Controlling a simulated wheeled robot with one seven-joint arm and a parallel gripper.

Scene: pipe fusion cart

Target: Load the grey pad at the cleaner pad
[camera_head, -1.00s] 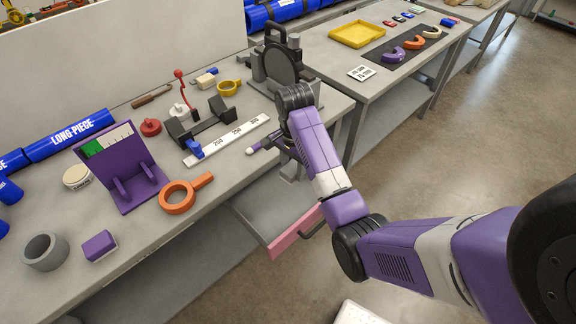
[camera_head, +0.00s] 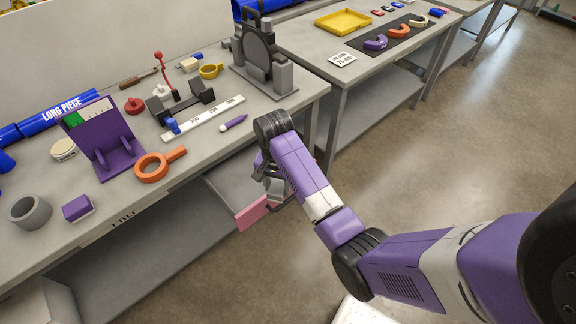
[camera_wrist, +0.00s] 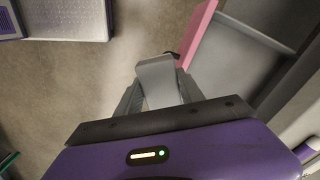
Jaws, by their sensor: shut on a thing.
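My gripper (camera_head: 272,178) is low at the front of the workbench, beside the open drawer. In the wrist view its two fingers (camera_wrist: 158,98) are shut on a light grey pad (camera_wrist: 157,72), which sticks out beyond the fingertips. In the head view the held grey pad (camera_head: 275,190) is small and partly hidden by the gripper. A purple block with a pale underside (camera_head: 78,208) lies on the bench at the front left. I cannot tell whether it is the cleaner pad.
On the bench are an orange ring (camera_head: 151,168), a purple stand (camera_head: 110,160), a white ruler (camera_head: 205,118) and a purple pen (camera_head: 236,122). The floor is clear at right.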

